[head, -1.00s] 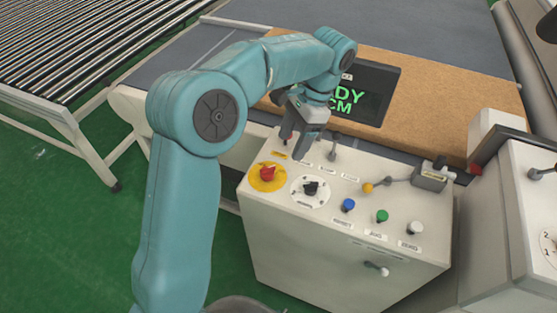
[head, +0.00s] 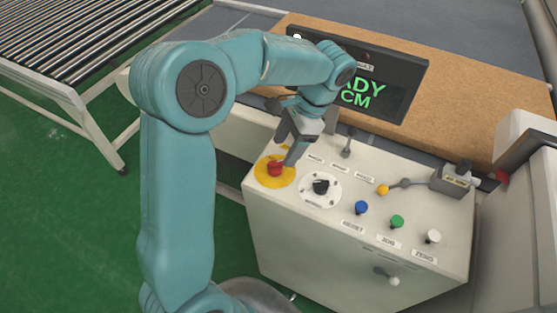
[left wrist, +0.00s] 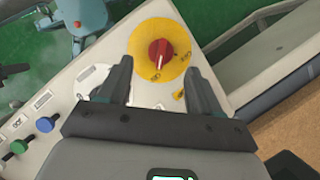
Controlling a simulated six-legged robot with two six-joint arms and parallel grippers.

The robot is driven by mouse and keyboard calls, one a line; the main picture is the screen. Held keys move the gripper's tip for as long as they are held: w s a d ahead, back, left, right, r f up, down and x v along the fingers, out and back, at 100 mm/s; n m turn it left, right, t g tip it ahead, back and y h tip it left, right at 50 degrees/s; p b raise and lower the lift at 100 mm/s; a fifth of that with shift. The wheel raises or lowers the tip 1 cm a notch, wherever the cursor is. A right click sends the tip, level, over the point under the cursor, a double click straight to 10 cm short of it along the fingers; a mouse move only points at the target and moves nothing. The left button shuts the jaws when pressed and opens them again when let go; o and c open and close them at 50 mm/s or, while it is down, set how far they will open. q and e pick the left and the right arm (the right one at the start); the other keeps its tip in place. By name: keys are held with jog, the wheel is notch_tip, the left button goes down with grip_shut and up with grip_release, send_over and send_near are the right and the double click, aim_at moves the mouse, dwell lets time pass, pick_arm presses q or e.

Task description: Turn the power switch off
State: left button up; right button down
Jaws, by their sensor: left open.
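The power switch is a red rotary knob on a yellow round plate (head: 262,174) at the left corner of a pale control box (head: 345,240). In the left wrist view the red knob (left wrist: 160,53) stands on its yellow disc, just beyond the fingertips. My left gripper (head: 287,153) is open above the box, close to the knob and partly covering it in the head view. In the left wrist view its two fingers (left wrist: 163,85) are spread with nothing between them. Contact with the knob cannot be seen. My right gripper is not in view.
A black selector on a white dial (head: 320,187) sits beside the knob. Blue (head: 361,207), green (head: 397,221) and white (head: 433,236) buttons line the front. A toggle lever (head: 347,148) stands behind. A dark display (head: 375,85) stands behind the arm.

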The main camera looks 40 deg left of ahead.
aim_at(277, 162)
pick_arm(q)
jog(key=x, duration=0.4)
jog(key=shift+s+a+f, duration=0.15)
jog(key=shift+s+f, duration=0.05)
jog(key=shift+f, duration=0.6)
jog(key=shift+s+a, duration=0.1)
jog(key=shift+s, duration=0.1)
jog(key=shift+w, duration=0.1)
jog(key=c, duration=1)
